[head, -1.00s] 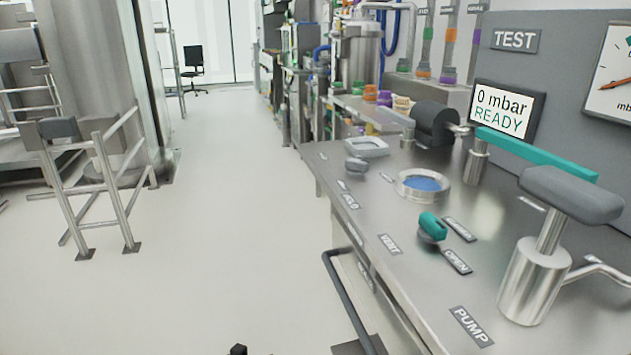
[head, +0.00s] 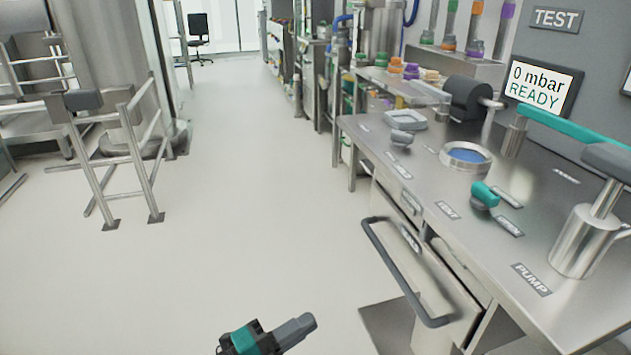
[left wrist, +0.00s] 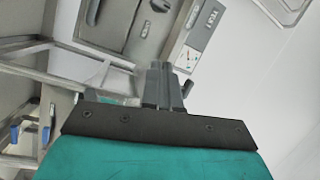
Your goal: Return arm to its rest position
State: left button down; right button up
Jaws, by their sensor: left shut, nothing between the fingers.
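My left gripper (head: 296,329) shows at the bottom of the head view, dark grey and teal, over the pale floor and left of the bench. Its fingers are shut with nothing between them. In the left wrist view its shut fingers (left wrist: 163,82) point up the picture, with the bench's drawer handle and the gauge panel beyond them. It touches nothing that I can see. My right gripper is in neither view.
A steel bench (head: 420,165) stands on the right, with a drawer handle (head: 400,270) jutting from its front. On it are a pump cylinder (head: 582,240), a teal knob (head: 484,195) and a blue-centred ring (head: 466,156). A steel railing (head: 135,160) stands left. The floor between is clear.

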pick_arm(q)
jog(key=s+a+n+y+p, duration=0.9)
jog(key=s+a+n+y, duration=0.3)
jog(key=n, duration=1.1)
jog(key=a+y, duration=0.1)
jog(key=a, duration=0.2)
jog(key=shift+r+y+p, duration=0.15)
jog(key=shift+y+p, duration=0.25)
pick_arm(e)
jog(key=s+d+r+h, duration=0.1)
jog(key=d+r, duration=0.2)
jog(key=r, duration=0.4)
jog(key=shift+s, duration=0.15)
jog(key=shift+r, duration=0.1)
